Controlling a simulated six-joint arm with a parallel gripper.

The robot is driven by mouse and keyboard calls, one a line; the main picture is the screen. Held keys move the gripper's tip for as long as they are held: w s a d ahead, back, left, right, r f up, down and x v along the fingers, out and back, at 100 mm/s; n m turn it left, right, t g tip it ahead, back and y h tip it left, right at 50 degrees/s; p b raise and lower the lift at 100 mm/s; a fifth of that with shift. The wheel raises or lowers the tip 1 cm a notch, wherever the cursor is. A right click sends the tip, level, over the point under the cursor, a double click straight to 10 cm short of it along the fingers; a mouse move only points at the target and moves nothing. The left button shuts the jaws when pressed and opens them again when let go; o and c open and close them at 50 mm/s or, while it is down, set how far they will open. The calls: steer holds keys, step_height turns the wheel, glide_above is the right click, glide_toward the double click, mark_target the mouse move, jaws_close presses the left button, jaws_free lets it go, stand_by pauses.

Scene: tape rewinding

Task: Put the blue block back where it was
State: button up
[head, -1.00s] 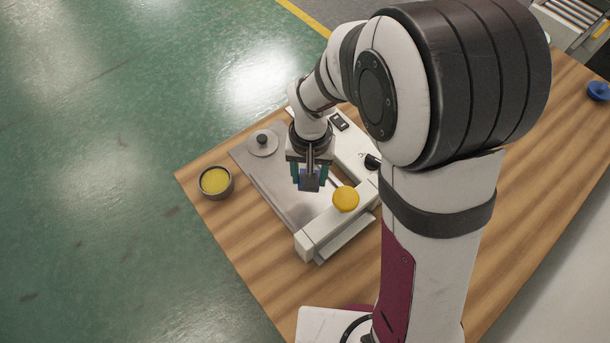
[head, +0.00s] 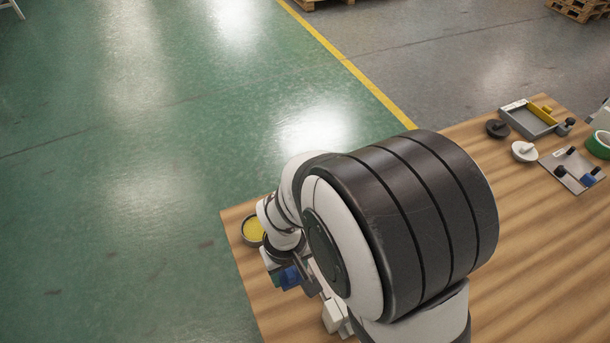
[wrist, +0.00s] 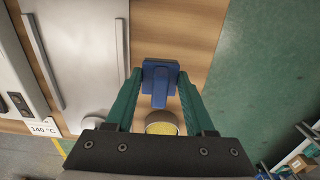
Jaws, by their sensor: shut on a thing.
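My gripper (wrist: 160,76) is shut on the blue block (wrist: 159,84), with a green finger on each side of it. In the wrist view the block hangs over bare wood, beside the grey metal plate (wrist: 85,45). In the head view the blue block (head: 290,277) shows at the end of my arm, near the table's left edge. My gripper (head: 287,278) is partly hidden there by my arm. How high the block is above the wood I cannot tell.
A round tin with yellow contents (head: 253,230) stands near the table's left corner, close to my gripper. A white device part (head: 333,316) shows beside my arm. At the right are a grey tray (head: 527,122), a plate with knobs (head: 572,170) and a green tape roll (head: 599,145).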

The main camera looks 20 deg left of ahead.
steer(key=shift+s+a+f, duration=0.2)
steer(key=shift+a+f, duration=0.25)
steer(key=shift+a, duration=0.05)
steer(key=shift+s+a+f, duration=0.15)
steer(key=shift+a+f, duration=0.3)
steer(key=shift+a, duration=0.05)
steer(key=shift+f, duration=1.75)
steer(key=o, duration=1.3)
steer(key=shift+f, duration=0.1)
